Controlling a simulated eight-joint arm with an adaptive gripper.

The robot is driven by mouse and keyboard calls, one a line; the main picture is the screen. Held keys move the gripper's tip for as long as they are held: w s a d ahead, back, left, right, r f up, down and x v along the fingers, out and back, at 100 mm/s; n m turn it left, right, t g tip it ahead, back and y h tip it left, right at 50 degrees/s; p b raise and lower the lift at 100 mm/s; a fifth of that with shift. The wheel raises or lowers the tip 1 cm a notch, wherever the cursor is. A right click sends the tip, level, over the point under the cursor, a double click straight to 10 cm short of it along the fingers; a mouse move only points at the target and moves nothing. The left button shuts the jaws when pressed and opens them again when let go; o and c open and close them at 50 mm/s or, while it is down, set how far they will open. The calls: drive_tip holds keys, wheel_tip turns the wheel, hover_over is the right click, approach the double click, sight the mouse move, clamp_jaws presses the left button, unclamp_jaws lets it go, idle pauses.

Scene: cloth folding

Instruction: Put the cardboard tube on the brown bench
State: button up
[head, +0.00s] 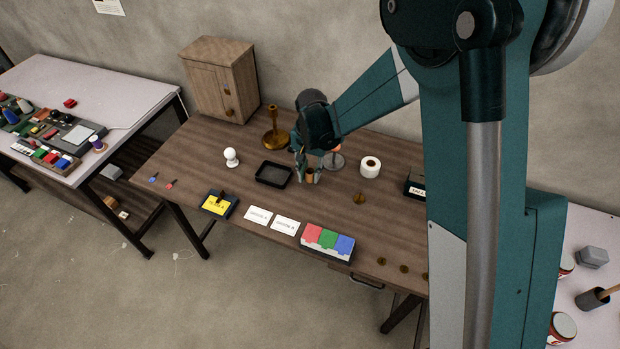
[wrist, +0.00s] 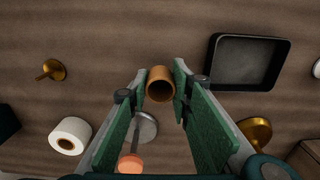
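The cardboard tube (wrist: 160,74) is a short brown cylinder, its open end facing the wrist camera. It is upright between the fingertips of my gripper (wrist: 161,84), with a finger close against each side. My gripper looks shut on it, with no clear gap at either side. In the head view the tube (head: 310,174) is small and partly hidden between the fingers of my gripper (head: 309,178). It is over the middle of the brown bench (head: 190,160), low to the top. I cannot tell whether its lower end touches the wood.
Close by are a black tray (head: 273,183), a silver stand (wrist: 147,128) with an orange top, a white roll (head: 370,167) and a brass candlestick (head: 273,140). A wooden cabinet (head: 220,85) stands behind. Colored boxes (head: 328,242) and cards line the front. A cluttered pale table (head: 85,80) is at left.

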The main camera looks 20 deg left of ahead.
drive_tip(key=shift+f, duration=1.25)
drive_tip(key=shift+f, duration=0.1)
drive_tip(key=o, duration=0.6)
drive_tip(key=shift+d+r+p, duration=0.1)
drive_tip(key=shift+r+p, duration=0.4)
drive_tip(key=shift+r, duration=5.6)
